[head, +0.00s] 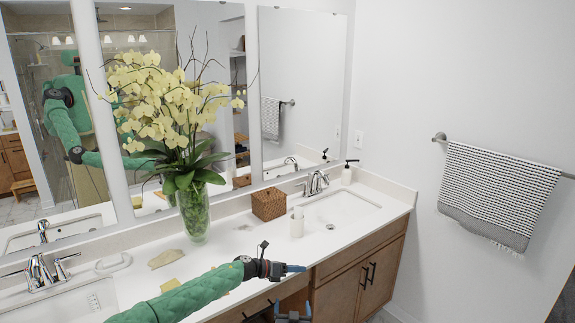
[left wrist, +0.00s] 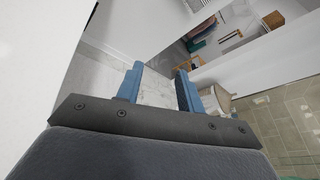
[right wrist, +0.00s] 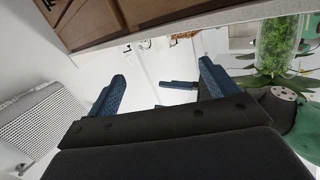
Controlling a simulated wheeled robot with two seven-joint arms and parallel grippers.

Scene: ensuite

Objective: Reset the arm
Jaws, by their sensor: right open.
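My left gripper (head: 296,268) is at the end of the green arm from the lower left, in front of the counter edge in the head view. In the left wrist view its blue fingers (left wrist: 158,88) stand apart with nothing between them. My right gripper (head: 292,316) shows only partly at the bottom edge of the head view, just below the left one. In the right wrist view its fingers (right wrist: 162,82) are wide apart and empty. Dark blue fingers of my other gripper show beyond them.
The white counter (head: 240,235) holds a vase of yellow orchids (head: 195,212), a wicker box (head: 269,204), a white container (head: 297,223) and sinks. Wooden cabinets (head: 345,290) are below. A towel (head: 497,190) hangs on the right wall. Floor is open in front of the cabinets.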

